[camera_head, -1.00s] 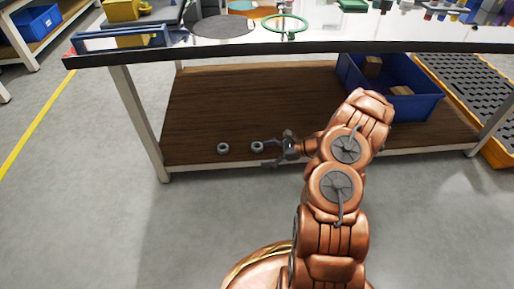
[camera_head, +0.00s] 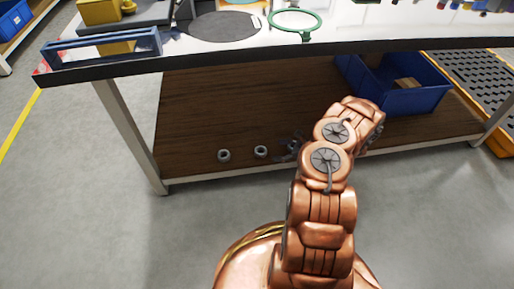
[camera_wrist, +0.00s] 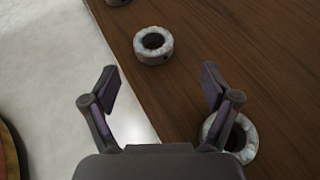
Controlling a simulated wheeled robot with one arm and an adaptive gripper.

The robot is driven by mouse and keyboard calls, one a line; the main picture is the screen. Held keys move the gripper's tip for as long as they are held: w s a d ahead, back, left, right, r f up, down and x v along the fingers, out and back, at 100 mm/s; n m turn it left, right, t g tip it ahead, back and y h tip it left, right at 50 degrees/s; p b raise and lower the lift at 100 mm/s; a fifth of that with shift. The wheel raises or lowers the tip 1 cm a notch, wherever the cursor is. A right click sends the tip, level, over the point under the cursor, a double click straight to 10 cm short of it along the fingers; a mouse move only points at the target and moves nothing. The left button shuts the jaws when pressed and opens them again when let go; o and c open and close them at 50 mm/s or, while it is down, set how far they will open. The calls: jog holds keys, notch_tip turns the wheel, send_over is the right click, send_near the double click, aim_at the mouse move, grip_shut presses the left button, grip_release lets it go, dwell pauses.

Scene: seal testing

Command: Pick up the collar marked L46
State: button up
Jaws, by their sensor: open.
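Grey ring-shaped collars lie on the brown lower shelf (camera_head: 215,110) of the workbench. In the head view, one collar (camera_head: 224,159) is at the left and another collar (camera_head: 261,155) is just right of it. My gripper (camera_head: 288,145) is right of both, partly hidden by my arm. In the wrist view, my gripper (camera_wrist: 158,85) is open and empty. One collar (camera_wrist: 152,58) lies ahead of the fingers, and another collar (camera_wrist: 251,146) lies by the right finger, partly covered by it. A third collar (camera_wrist: 118,2) is cut off at the top edge. No marking is readable.
A blue bin (camera_head: 420,100) with a box in it stands on the shelf's right. The white tabletop (camera_head: 350,38) overhangs the shelf. A table leg (camera_head: 128,135) stands at the left. Shelf space behind the collars is clear.

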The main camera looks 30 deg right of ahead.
aim_at(262, 150)
jog(key=b+x, duration=0.1)
jog(key=x, duration=0.2)
jog(key=a+b+x, duration=0.1)
jog(key=b+x, duration=0.1)
jog(key=shift+a+r, duration=0.1)
jog(key=shift+a, duration=0.05)
jog(key=shift+x, duration=0.75)
jog(key=shift+w+r, duration=0.1)
jog(key=c, duration=1.5)
